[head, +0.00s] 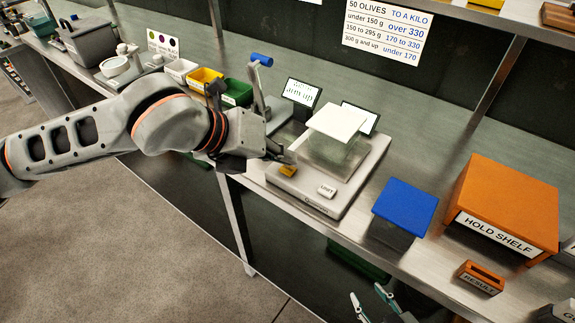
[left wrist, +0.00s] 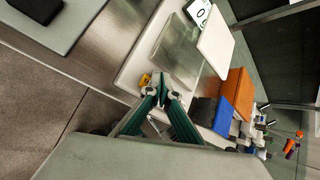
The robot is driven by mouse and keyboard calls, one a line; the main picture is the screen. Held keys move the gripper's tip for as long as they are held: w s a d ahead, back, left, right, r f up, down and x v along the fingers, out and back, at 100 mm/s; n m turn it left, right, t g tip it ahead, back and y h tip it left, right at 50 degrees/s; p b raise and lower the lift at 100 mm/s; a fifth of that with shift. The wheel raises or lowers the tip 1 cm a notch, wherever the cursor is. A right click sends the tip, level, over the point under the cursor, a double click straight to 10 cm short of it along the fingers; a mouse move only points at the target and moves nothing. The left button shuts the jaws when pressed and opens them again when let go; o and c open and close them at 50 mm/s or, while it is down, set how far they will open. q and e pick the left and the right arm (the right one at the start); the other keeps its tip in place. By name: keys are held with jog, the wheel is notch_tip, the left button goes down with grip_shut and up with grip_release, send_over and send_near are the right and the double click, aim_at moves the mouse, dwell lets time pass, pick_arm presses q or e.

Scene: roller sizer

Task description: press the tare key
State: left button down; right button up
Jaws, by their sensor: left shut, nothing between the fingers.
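The scale (head: 345,195) is a pale box on the bench with a yellow key (head: 288,171) and a white key marked UNIT (head: 327,190) on its front edge. The yellow key's lettering is too small to read. My left gripper (head: 284,157) is shut and empty, with its tips just behind and above the yellow key. In the left wrist view the closed fingertips (left wrist: 157,90) overlap the scale's edge beside the yellow key (left wrist: 145,80). I cannot tell whether they touch it. My right gripper (head: 371,298) is open and empty at the bottom, low in front of the bench.
A glass-like box with a white lid (head: 337,121) stands on the scale, with small displays behind. A blue-topped box (head: 404,205), the orange HOLD SHELF box (head: 506,205) and a RESULT holder (head: 480,278) stand to the right. Coloured bins (head: 205,79) are at the left.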

aim_at(284, 169)
pick_arm(q)
jog(key=shift+r+p, duration=0.7)
jog(key=shift+r, duration=0.8)
jog(key=shift+r+p, duration=0.75)
jog(key=shift+r, duration=0.85)
jog(key=shift+f, duration=0.1)
pick_arm(e)
jog(key=r, duration=0.2)
jog(key=w+r, duration=0.1)
jog(key=r, duration=0.1)
pick_arm(q)
jog(key=shift+w, duration=0.15)
